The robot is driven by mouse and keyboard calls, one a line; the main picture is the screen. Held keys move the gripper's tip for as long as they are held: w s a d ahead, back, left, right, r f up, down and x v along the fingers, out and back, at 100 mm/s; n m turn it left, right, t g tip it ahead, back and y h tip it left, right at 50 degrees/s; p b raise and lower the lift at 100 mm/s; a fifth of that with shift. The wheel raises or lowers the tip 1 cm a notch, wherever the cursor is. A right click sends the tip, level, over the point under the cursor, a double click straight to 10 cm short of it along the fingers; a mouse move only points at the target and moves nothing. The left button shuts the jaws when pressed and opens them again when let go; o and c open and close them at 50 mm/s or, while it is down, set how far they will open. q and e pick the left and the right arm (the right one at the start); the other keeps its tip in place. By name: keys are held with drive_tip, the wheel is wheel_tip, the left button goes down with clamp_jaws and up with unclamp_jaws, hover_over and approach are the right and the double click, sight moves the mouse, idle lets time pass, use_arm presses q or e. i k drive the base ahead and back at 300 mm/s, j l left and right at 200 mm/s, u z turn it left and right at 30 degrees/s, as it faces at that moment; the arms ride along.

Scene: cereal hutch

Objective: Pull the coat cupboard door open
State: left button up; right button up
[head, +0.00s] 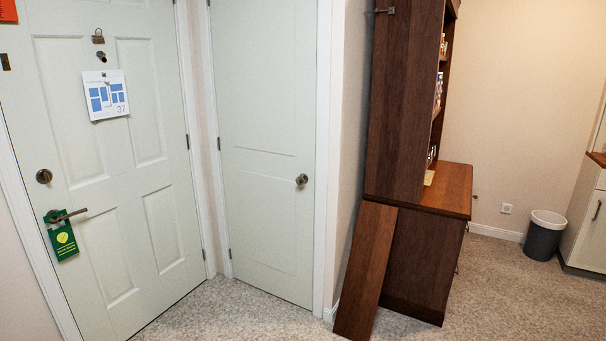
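Two pale doors stand side by side in the head view. The narrower door (262,150), which looks like the coat cupboard door, is shut in its white frame. Its round metal knob (302,180) is on the right edge, and its hinges are on the left. The wider panelled door (115,150) to the left is also shut. It has a lever handle (68,215) with a green hanger (62,240) and a paper plan (105,94) on it. Neither of my grippers shows in this view.
A dark wooden hutch (400,110) stands right of the narrower door, past a short wall. A loose brown board (365,270) leans against it, close to the door frame. A grey bin (544,236) stands far right. The carpet (235,315) before the doors is clear.

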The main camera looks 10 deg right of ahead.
sight(264, 56)
drive_tip(key=i+l, duration=0.25)
drive_tip(key=i, duration=0.2)
drive_tip(key=i+l, duration=0.25)
drive_tip(key=i, duration=0.15)
drive_tip(key=i+l, duration=0.25)
drive_tip(key=i, duration=0.2)
drive_tip(key=i+l, duration=0.25)
drive_tip(key=i, duration=0.2)
drive_tip(key=i+j, duration=0.3)
drive_tip(key=i, duration=0.2)
drive_tip(key=i+j+z, duration=0.1)
drive_tip(key=i+j, duration=0.2)
drive_tip(key=i, duration=0.2)
